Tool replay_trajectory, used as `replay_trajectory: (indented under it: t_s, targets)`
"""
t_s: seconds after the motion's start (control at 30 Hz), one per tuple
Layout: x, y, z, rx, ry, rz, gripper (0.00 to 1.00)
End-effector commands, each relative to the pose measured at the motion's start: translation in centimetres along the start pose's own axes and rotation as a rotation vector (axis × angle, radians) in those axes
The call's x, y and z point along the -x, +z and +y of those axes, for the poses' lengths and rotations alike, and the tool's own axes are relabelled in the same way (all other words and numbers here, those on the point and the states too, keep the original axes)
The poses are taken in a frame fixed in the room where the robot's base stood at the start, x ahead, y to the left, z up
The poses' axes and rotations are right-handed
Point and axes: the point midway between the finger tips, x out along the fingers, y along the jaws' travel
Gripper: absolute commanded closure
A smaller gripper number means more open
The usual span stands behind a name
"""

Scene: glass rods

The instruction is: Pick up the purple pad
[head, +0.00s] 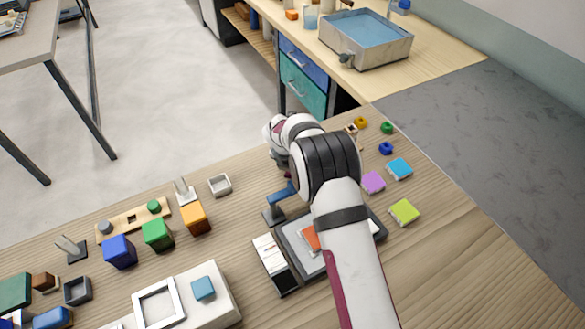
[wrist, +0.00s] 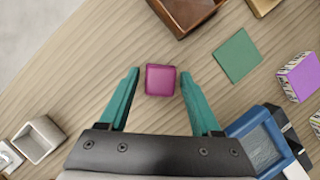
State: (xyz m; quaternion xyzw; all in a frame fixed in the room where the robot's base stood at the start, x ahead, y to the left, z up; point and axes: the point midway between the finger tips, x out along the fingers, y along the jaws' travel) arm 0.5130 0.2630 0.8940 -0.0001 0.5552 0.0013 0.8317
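A purple pad (head: 373,182) with a pale edge lies flat on the table to the right of my arm in the head view. A purple block-like piece with a pale patterned side (wrist: 300,77) shows at the right edge of the wrist view; it looks like the same pad. My gripper (wrist: 158,72) is open, its two teal fingers apart. A small magenta square piece (wrist: 161,80) lies between the fingertips, with a gap on each side. My gripper's fingers and the magenta piece are hidden behind my arm in the head view.
A blue pad (head: 400,168) and a lime pad (head: 404,211) lie near the purple one. In the wrist view, a green flat square (wrist: 237,55), a brown box (wrist: 184,12), a grey open box (wrist: 39,139) and a blue-framed item (wrist: 256,142) surround the gripper.

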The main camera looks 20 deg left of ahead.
Motion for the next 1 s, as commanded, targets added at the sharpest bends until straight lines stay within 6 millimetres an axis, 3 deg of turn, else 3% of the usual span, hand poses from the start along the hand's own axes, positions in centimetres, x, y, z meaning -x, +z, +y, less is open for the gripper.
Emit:
replay_trajectory:
  t_s: [0.03, 0.33, 0.67, 1.0]
  targets:
    - [0.0, 0.0, 0.0, 0.0, 0.0, 0.0, 0.46]
    - [0.0, 0.0, 0.0, 0.0, 0.0, 0.0, 1.0]
    - [0.6, 0.3, 0.0, -0.001, 0.001, -0.002, 1.0]
    - [8.1, 3.4, 0.0, -0.001, 0.0, -0.002, 1.0]
